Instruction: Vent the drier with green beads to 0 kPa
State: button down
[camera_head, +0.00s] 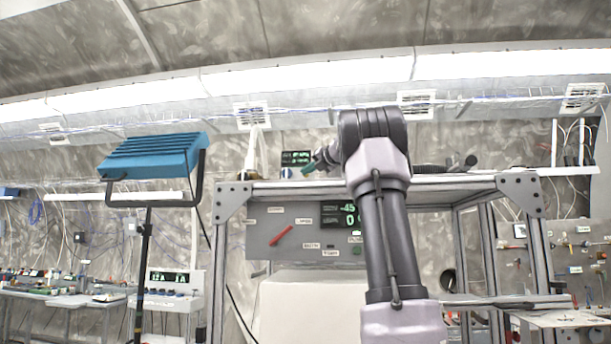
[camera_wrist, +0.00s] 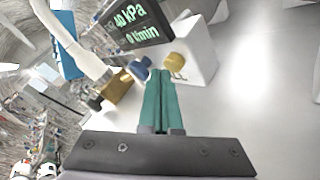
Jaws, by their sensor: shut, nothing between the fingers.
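My gripper's green fingers are shut and empty in the wrist view (camera_wrist: 160,78); the gripper also shows above the bench top in the head view (camera_head: 310,167). Just past the fingertips are a blue knob (camera_wrist: 139,68) and a round brass-coloured fitting (camera_wrist: 176,63) on a white block (camera_wrist: 196,50). I cannot tell whether the fingertips touch either one. A dark display (camera_wrist: 137,22) behind them reads 40 kPa and 0 l/min; it also shows in the head view (camera_head: 297,158). A white tube (camera_wrist: 84,40) runs to a brass block (camera_wrist: 118,87). No green beads are discernible.
The framed bench (camera_head: 440,188) carries a grey panel below with a red lever (camera_head: 282,237) and another display (camera_head: 349,214). A blue floodlight (camera_head: 152,156) stands on the left. Bare white surface lies to the right in the wrist view.

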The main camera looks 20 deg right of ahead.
jog(key=shift+w+d, duration=0.35)
jog(key=shift+w, duration=0.1)
dwell(2.5)
dwell(0.9)
jog(key=shift+s+a, duration=0.55)
jog(key=shift+s, duration=0.25)
jog(key=shift+s+a, duration=0.75)
jog(key=shift+s, duration=0.3)
jog(key=shift+s+a, duration=0.7)
jog(key=shift+s, duration=0.35)
